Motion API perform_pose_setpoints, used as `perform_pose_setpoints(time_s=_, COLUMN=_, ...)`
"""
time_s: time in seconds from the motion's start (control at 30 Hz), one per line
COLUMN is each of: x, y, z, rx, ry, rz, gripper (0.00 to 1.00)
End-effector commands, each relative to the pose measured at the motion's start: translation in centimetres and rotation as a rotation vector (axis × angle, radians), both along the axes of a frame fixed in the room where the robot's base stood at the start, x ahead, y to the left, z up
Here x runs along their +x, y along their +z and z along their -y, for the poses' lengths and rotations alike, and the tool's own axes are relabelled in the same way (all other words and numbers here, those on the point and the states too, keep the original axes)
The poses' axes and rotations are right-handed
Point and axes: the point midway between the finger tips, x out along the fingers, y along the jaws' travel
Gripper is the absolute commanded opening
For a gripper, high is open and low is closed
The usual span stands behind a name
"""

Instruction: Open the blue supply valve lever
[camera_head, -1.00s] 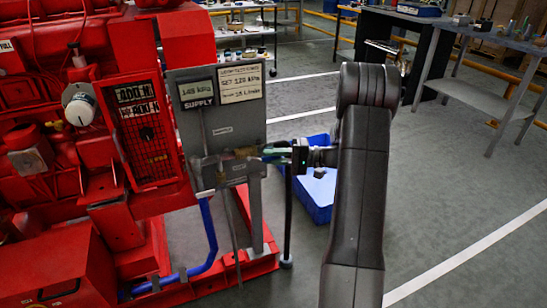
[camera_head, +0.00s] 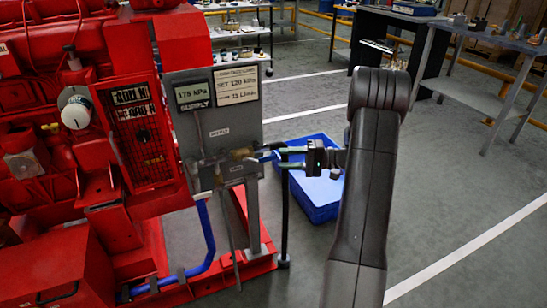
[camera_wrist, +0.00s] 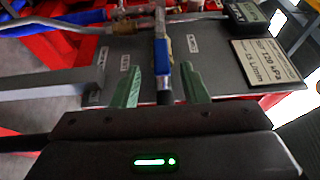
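The blue supply valve lever (camera_head: 268,150) sticks out to the right from a brass valve (camera_head: 240,155) on the grey panel. In the wrist view the lever (camera_wrist: 161,50) points toward my gripper, its dark end between the two green fingers. My gripper (camera_head: 283,157) is open beside the panel's right edge. The wrist view shows my gripper (camera_wrist: 161,72) with gaps between the lever and both fingers. The supply display (camera_head: 194,94) reads roughly 175 kPa; its last digit is blurred.
The grey panel (camera_head: 215,120) stands beside the red engine (camera_head: 50,120). A blue hose (camera_head: 207,230) runs low below it. A thin dark post (camera_head: 285,215) stands near my gripper. A blue bin (camera_head: 318,190) sits on the floor behind. Open floor lies to the right.

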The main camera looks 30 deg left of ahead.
Motion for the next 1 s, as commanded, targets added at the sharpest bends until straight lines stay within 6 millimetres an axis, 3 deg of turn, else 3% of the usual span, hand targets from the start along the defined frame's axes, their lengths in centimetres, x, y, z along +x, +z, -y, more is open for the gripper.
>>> perform_pose_setpoints(time_s=0.2, x=2.3, y=0.0, z=4.4, rx=0.0, ry=-0.002, rz=0.0, gripper=0.4)
perform_pose_setpoints(time_s=0.4, x=3.4, y=-0.1, z=6.8, rx=0.0, ry=0.0, rz=-0.001, gripper=0.4)
perform_pose_setpoints(time_s=0.8, x=3.7, y=-0.2, z=7.4, rx=-0.001, ry=0.002, rz=0.0, gripper=0.4)
perform_pose_setpoints(time_s=1.0, x=3.3, y=-0.2, z=6.6, rx=0.0, ry=0.003, rz=-0.001, gripper=0.4)
